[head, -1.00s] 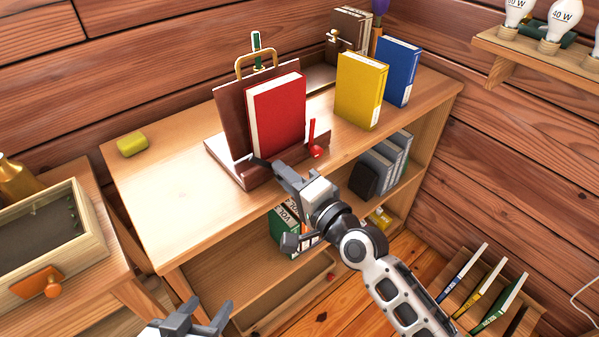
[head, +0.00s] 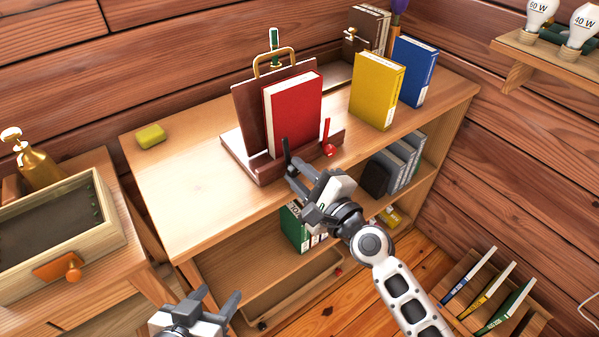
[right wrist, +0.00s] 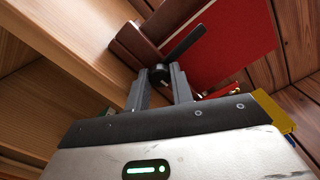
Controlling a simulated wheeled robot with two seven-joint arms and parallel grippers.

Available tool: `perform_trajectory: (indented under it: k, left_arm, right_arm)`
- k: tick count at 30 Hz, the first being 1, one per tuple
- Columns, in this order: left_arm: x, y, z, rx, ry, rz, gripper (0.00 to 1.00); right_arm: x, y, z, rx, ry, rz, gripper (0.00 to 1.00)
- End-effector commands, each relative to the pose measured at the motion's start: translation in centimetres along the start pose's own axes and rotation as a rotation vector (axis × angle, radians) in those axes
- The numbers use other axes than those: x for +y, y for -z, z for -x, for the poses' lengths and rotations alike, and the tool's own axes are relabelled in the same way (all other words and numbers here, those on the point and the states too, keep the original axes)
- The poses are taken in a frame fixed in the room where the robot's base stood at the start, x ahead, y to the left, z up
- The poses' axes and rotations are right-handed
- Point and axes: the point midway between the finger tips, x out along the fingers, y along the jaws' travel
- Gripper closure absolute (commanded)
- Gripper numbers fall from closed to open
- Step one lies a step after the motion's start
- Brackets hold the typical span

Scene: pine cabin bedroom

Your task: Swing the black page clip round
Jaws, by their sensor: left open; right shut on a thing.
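The black page clip (head: 286,151) is a thin bar at the front ledge of the brown book stand (head: 266,175). It stands nearly upright in front of the lower left part of the red book (head: 292,115). In the right wrist view the clip (right wrist: 184,45) slants up from a round black knob between my fingertips. My right gripper (head: 296,172) is shut on the clip's knob end; it also shows in the right wrist view (right wrist: 160,85). A similar red clip (head: 326,135) stands at the ledge's right. My left gripper (head: 216,298) is open and empty, low in front of the shelf.
The stand is on a wooden shelf unit (head: 185,200). A yellow book (head: 376,90) and a blue book (head: 415,72) stand to the right. A yellow-green block (head: 150,136) lies at the left. An open drawer (head: 60,235) is further left.

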Motion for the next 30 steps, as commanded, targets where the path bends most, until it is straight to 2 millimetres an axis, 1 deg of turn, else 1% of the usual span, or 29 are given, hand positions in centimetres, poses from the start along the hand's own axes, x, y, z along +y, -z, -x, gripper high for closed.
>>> perform_trajectory:
  k: [15, 16, 17, 18, 30]
  left_arm:
    - [0.03, -0.23, 0.05, -0.006, -0.001, -0.002, 0.49]
    - [0.04, -0.25, 0.06, -0.007, -0.001, -0.002, 0.49]
    - [0.04, -0.28, 0.07, -0.007, -0.001, -0.002, 0.49]
    - [0.04, -0.3, 0.07, -0.008, -0.001, -0.002, 0.49]
    - [0.05, -0.46, 0.08, -0.011, -0.001, -0.001, 0.49]
  right_arm:
    - [-0.05, 0.01, -0.02, 0.0, 0.001, -0.016, 1.0]
    - [-0.05, 0.01, -0.02, 0.0, 0.001, -0.016, 0.69]
    - [-0.05, 0.01, -0.02, 0.0, 0.001, -0.016, 0.61]
    - [-0.03, 0.02, -0.02, 0.001, 0.001, -0.016, 0.55]
    - [0.4, 0.11, 0.18, 0.0, -0.009, -0.016, 0.55]
